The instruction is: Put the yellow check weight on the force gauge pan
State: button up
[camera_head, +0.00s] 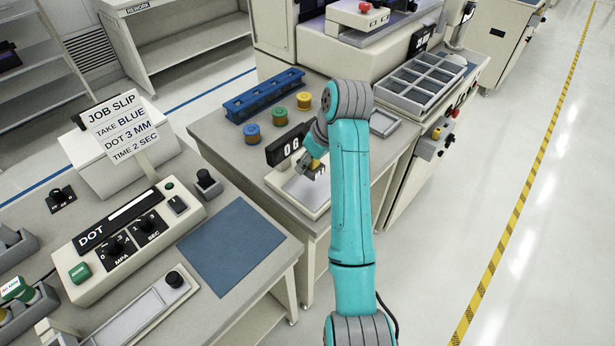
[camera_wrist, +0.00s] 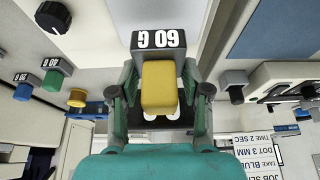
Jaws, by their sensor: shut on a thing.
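The yellow check weight (camera_wrist: 159,84) is between the two fingers of my gripper (camera_wrist: 160,94) in the wrist view, and the gripper is shut on it. In the head view my gripper (camera_head: 315,170) is over the pale force gauge (camera_head: 291,192), in front of its black display (camera_head: 288,148). Only a small yellow part of the weight shows there. The gauge pan is largely hidden by my gripper and arm. I cannot tell whether the weight touches the pan or hangs just above it.
A blue rack (camera_head: 263,94) and blue, green and orange spools (camera_head: 280,116) stand behind the gauge. A grey compartment tray (camera_head: 420,82) is to the right. A blue mat (camera_head: 232,246) and the dot controller (camera_head: 128,240) are on the nearer bench. The right aisle is clear.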

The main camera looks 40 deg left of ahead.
aim_at(310, 184)
jog(key=shift+f, duration=2.6)
jog(key=shift+f, duration=0.15)
jog(key=o, duration=1.3)
